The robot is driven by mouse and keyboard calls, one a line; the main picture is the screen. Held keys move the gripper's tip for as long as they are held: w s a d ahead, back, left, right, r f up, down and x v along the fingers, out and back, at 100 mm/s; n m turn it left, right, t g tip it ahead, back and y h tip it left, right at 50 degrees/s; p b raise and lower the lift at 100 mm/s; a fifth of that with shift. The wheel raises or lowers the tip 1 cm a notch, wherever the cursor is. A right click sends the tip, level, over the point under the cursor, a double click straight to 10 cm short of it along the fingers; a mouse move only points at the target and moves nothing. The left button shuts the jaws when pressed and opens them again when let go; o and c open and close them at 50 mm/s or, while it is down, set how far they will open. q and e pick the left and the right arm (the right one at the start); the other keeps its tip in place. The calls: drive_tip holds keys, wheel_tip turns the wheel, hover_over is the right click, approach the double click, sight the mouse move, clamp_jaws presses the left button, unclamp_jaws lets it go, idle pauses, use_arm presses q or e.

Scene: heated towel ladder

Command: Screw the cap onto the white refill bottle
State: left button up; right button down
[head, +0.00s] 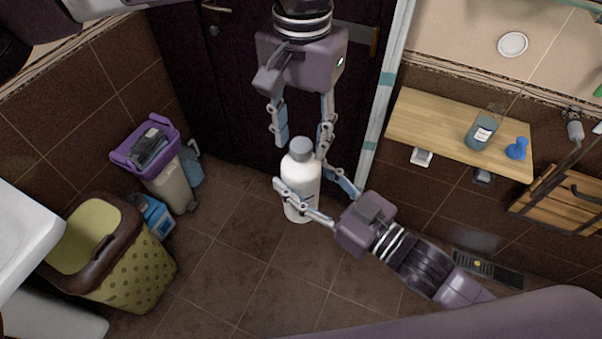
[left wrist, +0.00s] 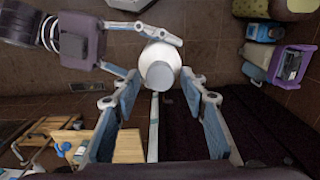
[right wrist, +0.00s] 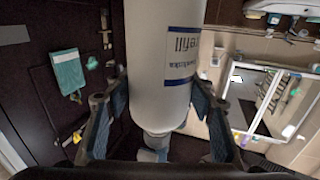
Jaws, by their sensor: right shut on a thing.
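The white refill bottle (head: 300,184) is upright in the middle of the head view, with dark lettering on its side in the right wrist view (right wrist: 165,60). My right gripper (head: 303,174) is shut around its body. The grey cap (head: 300,149) sits at the top of the bottle; it also shows as a round disc in the left wrist view (left wrist: 160,75). I cannot tell how far it is threaded. My left gripper (head: 303,141) comes from above and is open, its fingers on either side of the cap and apart from it (left wrist: 158,102).
A wooden shelf (head: 430,122) at right holds a glass bottle (head: 484,128) and a small blue item (head: 516,149). A hamper (head: 130,265), a purple-topped bin (head: 165,180) and a blue box (head: 152,214) stand at left. A dark door (head: 230,100) is behind. The floor between is clear.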

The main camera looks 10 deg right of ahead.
use_arm(q)
drive_tip(key=shift+f, duration=0.55)
clamp_jaws()
drive_tip(key=m, duration=0.5)
drive_tip(key=shift+s+m, duration=0.1)
drive_tip(key=shift+m, duration=0.3)
drive_tip(key=m, duration=0.6)
drive_tip(key=shift+o, duration=0.3)
unclamp_jaws()
